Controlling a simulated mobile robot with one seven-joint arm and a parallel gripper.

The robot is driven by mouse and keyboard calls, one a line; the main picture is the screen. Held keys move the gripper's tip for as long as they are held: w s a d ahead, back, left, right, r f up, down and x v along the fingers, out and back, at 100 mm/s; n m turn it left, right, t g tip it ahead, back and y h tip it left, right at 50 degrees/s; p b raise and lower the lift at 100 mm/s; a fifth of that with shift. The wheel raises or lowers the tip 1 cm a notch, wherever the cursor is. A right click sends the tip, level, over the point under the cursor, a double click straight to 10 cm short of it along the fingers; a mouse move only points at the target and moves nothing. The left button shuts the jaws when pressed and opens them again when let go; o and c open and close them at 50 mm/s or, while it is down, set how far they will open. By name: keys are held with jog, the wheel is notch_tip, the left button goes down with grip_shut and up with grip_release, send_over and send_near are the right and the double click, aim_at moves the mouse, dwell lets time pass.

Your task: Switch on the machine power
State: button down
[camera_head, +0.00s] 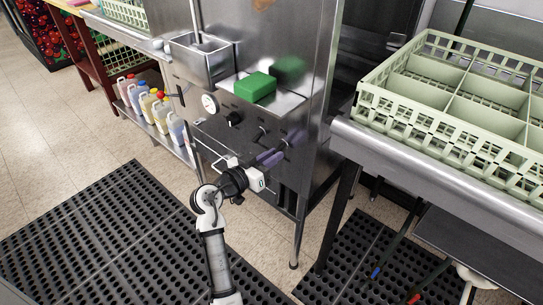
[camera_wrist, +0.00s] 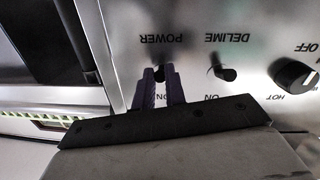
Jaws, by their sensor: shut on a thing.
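The dish machine's steel control panel (camera_head: 222,136) faces me in the head view. In the wrist view the upside-down label POWER (camera_wrist: 161,39) sits just above the power switch (camera_wrist: 159,73), a small dark toggle. My gripper (camera_wrist: 160,82) has its two purple fingers close together on this toggle, hiding most of it and part of the ON label below. In the head view my gripper (camera_head: 270,157) is against the panel's right part, and the switch is hard to make out there. The switch's exact position is hidden by the fingers.
Beside the power switch are the DELIME toggle (camera_wrist: 224,72) and a black knob (camera_wrist: 293,74). A green block (camera_head: 255,87) lies on a ledge above the panel. A dish rack (camera_head: 415,122) stands on the right counter. Black mats (camera_head: 100,235) cover the floor.

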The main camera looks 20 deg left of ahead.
aim_at(280, 148)
notch_tip(280, 148, up, 2)
jog(key=g+y+p, duration=0.1)
jog(key=g+p, duration=0.1)
jog(key=p, duration=0.1)
jog(key=shift+g, duration=0.3)
jog(key=r+g+y+p, duration=0.1)
jog(key=g+p, duration=0.1)
jog(key=p, duration=0.1)
jog(key=shift+d+r+p, duration=0.1)
jog(key=shift+r+p, duration=0.1)
jog(key=shift+p, duration=0.2)
jog(key=g+p, duration=0.1)
jog(key=g+y+p, duration=0.1)
jog(key=p, duration=0.1)
jog(key=shift+w+r, duration=0.15)
jog(key=shift+r, duration=0.25)
jog(key=shift+w+r+g+p, duration=0.1)
jog(key=shift+w+g+p, duration=0.05)
jog(key=shift+g+p, duration=0.9)
jog(key=shift+n+y, duration=0.3)
jog(key=c, duration=1.5)
grip_release()
jog(key=shift+o, duration=0.2)
